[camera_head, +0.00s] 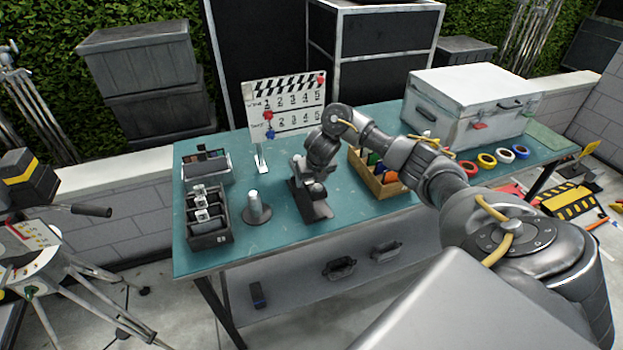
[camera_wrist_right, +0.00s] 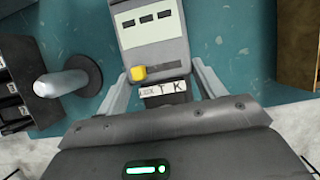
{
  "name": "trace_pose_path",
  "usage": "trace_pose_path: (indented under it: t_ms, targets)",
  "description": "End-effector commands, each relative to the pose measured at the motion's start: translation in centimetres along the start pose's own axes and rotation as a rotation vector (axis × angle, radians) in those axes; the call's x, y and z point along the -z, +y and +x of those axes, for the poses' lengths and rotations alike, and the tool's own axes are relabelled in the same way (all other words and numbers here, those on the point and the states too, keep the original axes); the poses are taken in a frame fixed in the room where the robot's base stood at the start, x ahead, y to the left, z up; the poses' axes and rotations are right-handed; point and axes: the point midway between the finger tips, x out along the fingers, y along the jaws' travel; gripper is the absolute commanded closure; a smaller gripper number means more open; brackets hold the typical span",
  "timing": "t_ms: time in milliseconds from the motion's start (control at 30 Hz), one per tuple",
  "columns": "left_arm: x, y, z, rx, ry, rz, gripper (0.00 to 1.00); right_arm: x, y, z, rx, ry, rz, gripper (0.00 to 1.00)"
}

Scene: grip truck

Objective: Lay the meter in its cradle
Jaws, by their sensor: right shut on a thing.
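My right gripper (camera_head: 309,188) is low over the middle of the teal table, pointing down. In the right wrist view, its two pale fingers (camera_wrist_right: 161,90) are on either side of a grey meter (camera_wrist_right: 154,38) with dark windows and a yellow button, and they are shut on it. A black part with a white lettered label (camera_wrist_right: 162,88) shows at the meter's near end; I cannot tell whether it belongs to the meter. In the head view the arm and gripper largely hide the meter. I cannot make out the cradle for certain. My left gripper is out of view.
A black compartment rack (camera_head: 208,238) and a grey peg on a round base (camera_head: 256,210) stand left of the gripper. A clapperboard (camera_head: 285,105) stands behind. A wooden box (camera_head: 378,188) and a large white case (camera_head: 462,105) are to the right.

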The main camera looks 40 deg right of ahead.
Motion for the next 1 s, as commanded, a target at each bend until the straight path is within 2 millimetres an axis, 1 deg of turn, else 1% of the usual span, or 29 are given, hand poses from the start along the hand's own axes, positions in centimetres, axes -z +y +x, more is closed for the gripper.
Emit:
trace_pose_path:
  t_ms: [133, 267, 567, 700, 833, 1000]
  targets:
    - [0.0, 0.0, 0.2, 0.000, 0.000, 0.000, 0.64, 0.0, 0.1, 0.2, -0.001, -0.001, 0.000, 0.64]
    - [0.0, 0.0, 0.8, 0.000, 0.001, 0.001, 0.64, 0.3, 0.1, 0.8, -0.001, 0.000, 0.000, 0.64]
    - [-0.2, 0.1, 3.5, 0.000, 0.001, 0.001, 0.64, 1.4, 0.1, 3.4, -0.002, 0.001, 0.001, 0.64]
    - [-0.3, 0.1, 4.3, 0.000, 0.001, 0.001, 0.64, 1.8, 0.1, 4.3, -0.002, 0.000, 0.001, 0.64]
    - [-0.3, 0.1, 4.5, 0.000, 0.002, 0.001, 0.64, 1.9, 0.1, 4.7, -0.001, -0.001, 0.001, 0.64]
    - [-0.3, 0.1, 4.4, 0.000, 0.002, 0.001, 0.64, 1.9, 0.1, 4.6, -0.001, -0.001, 0.001, 0.64]
